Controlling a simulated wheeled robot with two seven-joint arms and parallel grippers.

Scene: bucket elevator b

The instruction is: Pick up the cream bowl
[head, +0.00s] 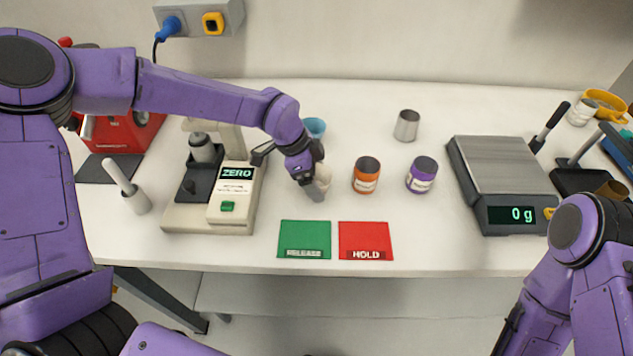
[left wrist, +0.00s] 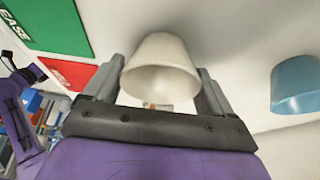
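The cream bowl (left wrist: 160,68) is between the two fingers of my left gripper (left wrist: 160,88) in the left wrist view. Its rim faces the camera, and a finger lies close along each side. I cannot tell whether the fingers press on it. In the head view, the left gripper (head: 316,188) points down at the table behind the green and red pads, and the cream bowl (head: 323,174) shows only partly beside the finger. My right arm is at the lower right of the head view; its gripper's fingers cannot be made out.
A blue bowl (head: 315,127) stands behind the gripper. An orange jar (head: 366,175), a purple jar (head: 421,175) and a metal cup (head: 406,125) stand to the right. A cream ZERO machine (head: 232,196) is close on the left. A scale (head: 505,180) reads 0 g.

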